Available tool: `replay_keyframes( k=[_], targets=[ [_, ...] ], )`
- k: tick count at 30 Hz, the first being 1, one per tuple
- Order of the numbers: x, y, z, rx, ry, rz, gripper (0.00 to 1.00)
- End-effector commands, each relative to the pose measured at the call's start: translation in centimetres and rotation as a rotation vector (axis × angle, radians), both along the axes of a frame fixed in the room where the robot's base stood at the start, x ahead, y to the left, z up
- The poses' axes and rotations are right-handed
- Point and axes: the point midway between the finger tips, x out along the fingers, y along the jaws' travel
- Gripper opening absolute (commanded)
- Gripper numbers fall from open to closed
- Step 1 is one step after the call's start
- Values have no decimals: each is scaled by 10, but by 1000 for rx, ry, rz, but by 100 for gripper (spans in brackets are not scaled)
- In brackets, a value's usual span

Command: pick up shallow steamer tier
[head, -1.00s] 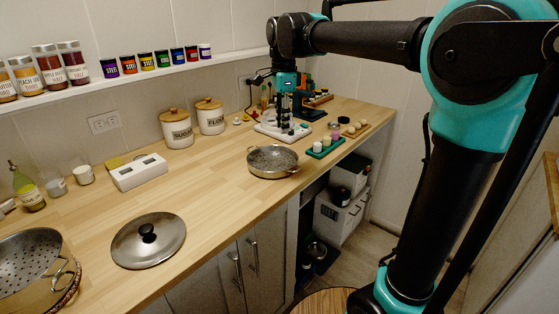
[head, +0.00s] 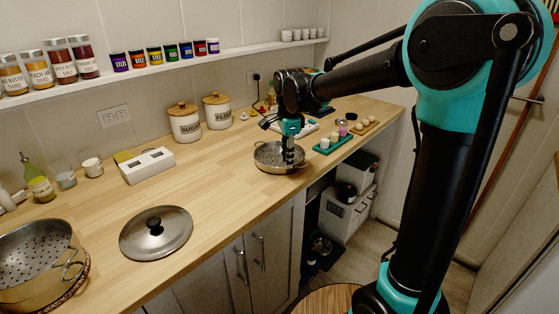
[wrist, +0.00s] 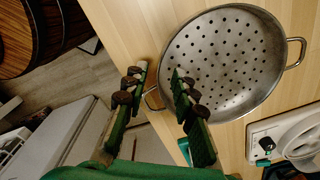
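The shallow steamer tier (head: 262,163) is a round metal pan with a perforated base and two loop handles. It sits on the wooden counter near its front edge. In the wrist view the tier (wrist: 225,62) fills the upper right, with one handle near my fingers and the other at its far right. My gripper (head: 290,163) points down at the right side of the tier in the head view. In the wrist view my gripper (wrist: 158,82) is open, with the near handle showing between its fingers. Whether a finger touches the tier I cannot tell.
A metal lid (head: 170,238) and a deeper steamer pot (head: 38,283) stand on the counter at the left. A green tray (head: 333,146) with small cups stands right of the tier. Sugar (head: 185,125) and flour (head: 218,113) canisters stand behind. The counter between lid and tier is clear.

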Motion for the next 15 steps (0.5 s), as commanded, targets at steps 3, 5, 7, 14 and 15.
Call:
replay_keyframes(
  k=[3, 5, 7, 14, 15],
  targets=[
    [1, 2, -17, 0, 0, 0, 27],
    [1, 2, -23, 0, 0, 0, 27],
    [0, 2, -27, 0, 0, 0, 27],
    [1, 2, -29, 0, 0, 0, 27],
    [1, 2, -29, 0, 0, 0, 24]
  ],
)
